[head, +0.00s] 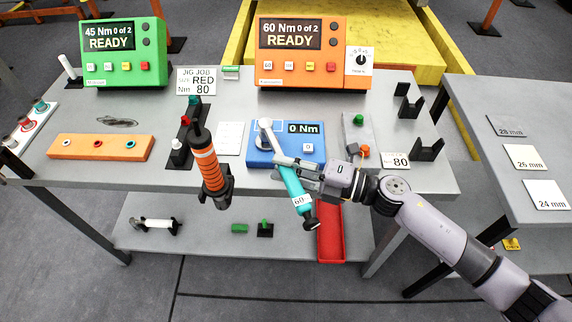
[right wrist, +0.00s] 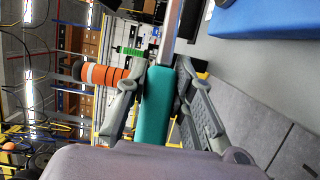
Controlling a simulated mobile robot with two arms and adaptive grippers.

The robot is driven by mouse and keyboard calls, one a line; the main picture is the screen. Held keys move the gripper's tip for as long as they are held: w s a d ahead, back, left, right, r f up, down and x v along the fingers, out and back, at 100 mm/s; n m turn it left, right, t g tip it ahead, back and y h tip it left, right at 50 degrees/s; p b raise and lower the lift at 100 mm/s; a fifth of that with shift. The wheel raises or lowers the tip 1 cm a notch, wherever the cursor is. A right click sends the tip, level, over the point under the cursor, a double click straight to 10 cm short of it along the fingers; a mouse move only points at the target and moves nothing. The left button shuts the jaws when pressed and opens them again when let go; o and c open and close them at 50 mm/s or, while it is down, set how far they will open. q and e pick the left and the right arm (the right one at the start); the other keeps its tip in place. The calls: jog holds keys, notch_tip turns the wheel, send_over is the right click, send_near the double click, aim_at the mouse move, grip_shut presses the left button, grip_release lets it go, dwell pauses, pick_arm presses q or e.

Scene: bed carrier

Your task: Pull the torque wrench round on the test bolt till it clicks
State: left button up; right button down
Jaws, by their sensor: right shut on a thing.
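The torque wrench (head: 292,186) has a teal handle with a white "60" tag and a dark end. Its metal head (head: 266,132) sits at the test bolt of the blue tester (head: 259,156), which hides the bolt. The tester's display (head: 303,129) reads 0 Nm. The wrench slants down and right, past the table's front edge. My right gripper (head: 286,172) is shut on the upper part of the handle. In the right wrist view the teal handle (right wrist: 157,105) lies between the two fingers (right wrist: 158,76). My left gripper is not in view.
A green controller (head: 124,66) reads 45 Nm READY, and an orange controller (head: 340,75) reads 60 Nm READY, both 0 of 2. A red tray (head: 330,233) lies on the lower shelf.

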jog(key=shift+s+a+r+m+t+h+p, duration=0.1)
jog(key=shift+s+a+m+t+h+p, duration=0.1)
jog(key=shift+a+m+t+p, duration=0.35)
jog(key=shift+s+a+r+m+t+h+p, duration=0.1)
jog(key=shift+a+m+t+h+p, duration=0.15)
jog(key=shift+t+p, duration=0.5)
dwell(0.8)
jog(key=shift+w+f, duration=0.1)
jog(key=shift+w+d+n+g+y+b, duration=0.1)
jog(key=shift+d+n+g+y+b, duration=0.35)
jog(key=shift+g, duration=0.35)
jog(key=shift+a+r+p, duration=0.1)
jog(key=shift+r+p, duration=1.05)
jog(key=shift+r, duration=0.2)
jog(key=shift+r+p, duration=1.75)
